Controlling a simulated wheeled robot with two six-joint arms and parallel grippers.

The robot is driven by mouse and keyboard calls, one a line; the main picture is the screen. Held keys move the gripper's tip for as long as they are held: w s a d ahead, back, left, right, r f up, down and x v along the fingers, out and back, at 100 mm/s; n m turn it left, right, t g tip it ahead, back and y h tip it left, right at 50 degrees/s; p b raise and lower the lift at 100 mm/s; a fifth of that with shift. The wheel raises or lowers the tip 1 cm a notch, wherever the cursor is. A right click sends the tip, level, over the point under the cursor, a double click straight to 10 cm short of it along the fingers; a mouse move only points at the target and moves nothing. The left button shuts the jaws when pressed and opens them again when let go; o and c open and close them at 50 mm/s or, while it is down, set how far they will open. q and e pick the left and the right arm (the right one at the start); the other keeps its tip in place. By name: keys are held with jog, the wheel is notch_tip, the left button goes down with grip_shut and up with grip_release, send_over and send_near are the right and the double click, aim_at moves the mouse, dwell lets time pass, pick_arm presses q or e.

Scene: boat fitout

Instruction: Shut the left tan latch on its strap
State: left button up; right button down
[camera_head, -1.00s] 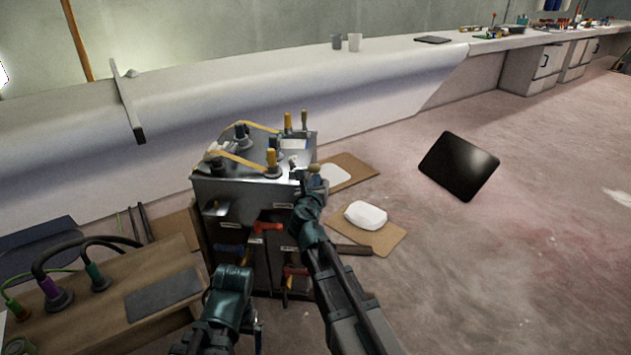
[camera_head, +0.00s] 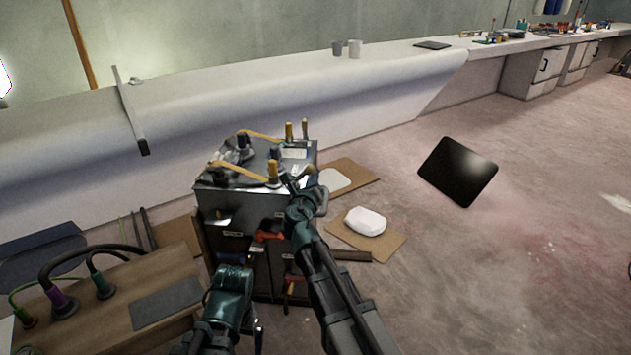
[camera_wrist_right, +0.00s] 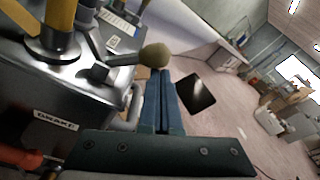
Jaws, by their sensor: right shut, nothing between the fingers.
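A tan ball-ended latch lever (camera_wrist_right: 155,55) runs out from a dark block near the cabinet edge in the wrist view. Its knob (camera_head: 309,170) shows at the near right corner of the cabinet top in the head view. My right gripper (camera_wrist_right: 161,75) is shut and empty, its fingertips just below the knob; I cannot tell whether they touch it. Another tan handle (camera_head: 305,128) stands upright at the far corner. Yellow-tan straps (camera_head: 236,171) cross the top to yellow-handled posts (camera_head: 273,172). My left arm shows low in the head view; its fingers are not clear.
The grey metal cabinet (camera_head: 250,204) has red-handled tools (camera_head: 268,237) on its front. A wooden bench with cables (camera_head: 115,300) stands at left. White pads lie on brown boards (camera_head: 385,245) on the floor. The floor at right is mostly clear.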

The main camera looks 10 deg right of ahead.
aim_at(307, 167)
jog(key=shift+w+a+r+n+p, duration=0.15)
jog(key=shift+a+r+n+p, duration=0.25)
jog(key=shift+r+n, duration=0.35)
jog(key=shift+w+a+r+p, duration=0.25)
jog(key=shift+a+r+p, duration=0.4)
jog(key=shift+a, duration=0.05)
pick_arm(q)
jog(key=shift+r+p, duration=0.4)
jog(key=shift+r, duration=1.25)
pick_arm(e)
jog(key=shift+w+a+r, duration=0.15)
jog(key=shift+a+r, duration=0.05)
jog(key=shift+a, duration=0.2)
jog(key=shift+w+a+r, duration=0.15)
jog(key=shift+a+r, duration=0.05)
jog(key=shift+a, duration=0.2)
jog(key=shift+w+a, duration=0.1)
jog(key=shift+a, duration=0.15)
